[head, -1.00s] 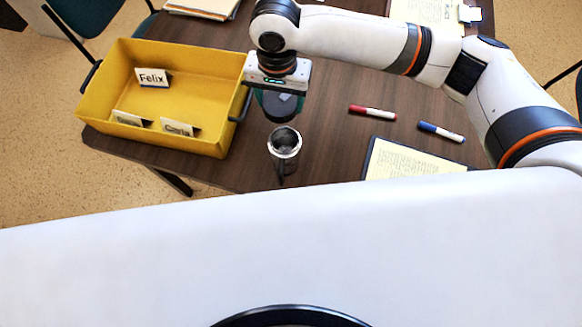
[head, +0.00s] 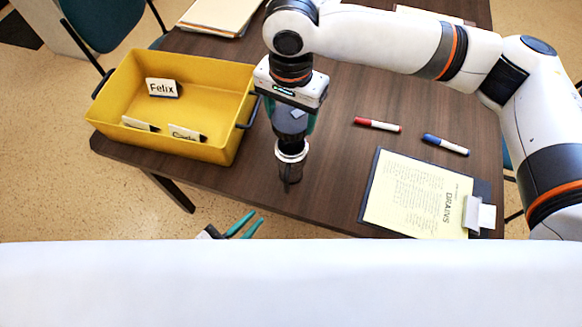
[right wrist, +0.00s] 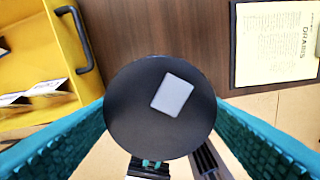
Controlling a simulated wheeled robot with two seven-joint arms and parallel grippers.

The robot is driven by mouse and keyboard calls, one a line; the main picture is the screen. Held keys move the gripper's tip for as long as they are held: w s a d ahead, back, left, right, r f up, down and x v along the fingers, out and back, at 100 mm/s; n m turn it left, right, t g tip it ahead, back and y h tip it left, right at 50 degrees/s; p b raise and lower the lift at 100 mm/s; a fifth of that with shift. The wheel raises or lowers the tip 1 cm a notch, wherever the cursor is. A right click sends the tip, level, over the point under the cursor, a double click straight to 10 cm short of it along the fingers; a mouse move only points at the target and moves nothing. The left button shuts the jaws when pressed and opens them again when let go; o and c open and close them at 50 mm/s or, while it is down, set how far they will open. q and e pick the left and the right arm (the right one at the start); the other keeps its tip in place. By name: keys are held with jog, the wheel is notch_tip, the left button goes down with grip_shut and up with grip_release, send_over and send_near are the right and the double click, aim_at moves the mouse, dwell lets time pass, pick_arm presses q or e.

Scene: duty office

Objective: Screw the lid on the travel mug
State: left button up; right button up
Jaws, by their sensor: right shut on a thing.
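The travel mug (head: 290,171) stands upright on the brown table, with a pale metal ring at its top and a dark lower body. The round dark lid (head: 289,124) is right over the mug's mouth; I cannot tell whether it touches the rim. My right gripper (head: 291,114) comes from above, shut on the lid. In the right wrist view the lid (right wrist: 140,125) with a grey patch on top sits between the teal fingers and hides the mug's mouth. My left gripper (head: 245,225) is open and empty, below and left of the mug, by the table's front edge.
A yellow bin (head: 215,92) with name cards, one reading "Felix" (head: 162,88), stands left of the mug. A red marker (head: 378,125), a blue marker (head: 445,145) and a clipboard (head: 367,195) with yellow paper lie to the right. Papers (head: 218,15) lie at the back.

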aim_at(285, 189)
pick_arm(q)
jog(key=x, duration=1.2)
grip_shut()
